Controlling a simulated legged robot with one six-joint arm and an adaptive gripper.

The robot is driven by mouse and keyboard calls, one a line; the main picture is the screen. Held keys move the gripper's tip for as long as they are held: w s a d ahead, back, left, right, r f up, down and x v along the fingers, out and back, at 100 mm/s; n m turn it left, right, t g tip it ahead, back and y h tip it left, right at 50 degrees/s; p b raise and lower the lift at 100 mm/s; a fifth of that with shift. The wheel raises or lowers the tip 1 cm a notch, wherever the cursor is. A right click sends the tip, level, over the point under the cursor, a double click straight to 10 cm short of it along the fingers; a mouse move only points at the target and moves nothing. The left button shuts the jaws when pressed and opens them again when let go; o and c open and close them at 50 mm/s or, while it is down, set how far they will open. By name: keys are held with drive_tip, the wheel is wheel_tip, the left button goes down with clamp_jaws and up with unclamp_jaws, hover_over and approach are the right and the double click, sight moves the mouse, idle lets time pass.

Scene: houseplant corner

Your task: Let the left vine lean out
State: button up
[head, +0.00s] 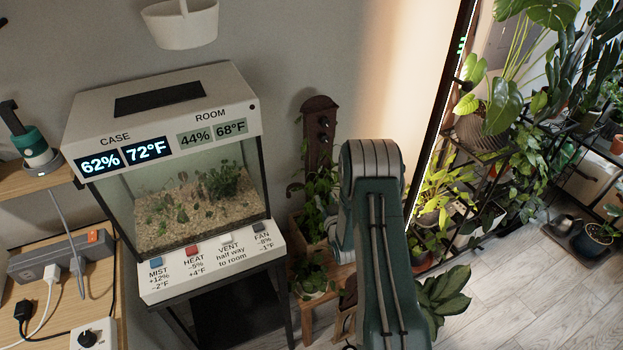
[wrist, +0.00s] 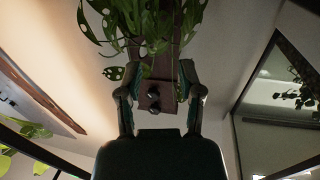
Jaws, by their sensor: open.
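A dark wooden board (head: 320,112) with a rounded top and dark round knobs (head: 322,124) stands against the wall. Leafy vine growth (head: 319,190) covers its lower part above a pot. I cannot separate a left vine from a right one. In the wrist view, the board (wrist: 146,72) lies beyond my gripper (wrist: 160,68), its knobs (wrist: 152,98) showing between the fingers. Vine leaves with holes (wrist: 150,25) hang across the board at the picture's top. My gripper is open with nothing visible held. In the head view my arm hides it.
A glass plant case (head: 185,195) on a dark stand is left of the board. A low wooden stool (head: 310,320) with a potted plant (head: 314,285) is below. Shelves of plants (head: 490,140) stand at right, with bare floor (head: 500,310) in front.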

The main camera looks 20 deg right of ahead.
sight(318, 180)
drive_tip(key=w, duration=0.3)
drive_tip(key=w+d, duration=0.1)
drive_tip(key=w, duration=0.3)
drive_tip(key=w+d+f, duration=0.1)
drive_tip(key=w, duration=0.2)
drive_tip(key=shift+w, duration=0.2)
drive_tip(key=shift+c, duration=0.3)
drive_tip(key=shift+r, duration=0.1)
clamp_jaws()
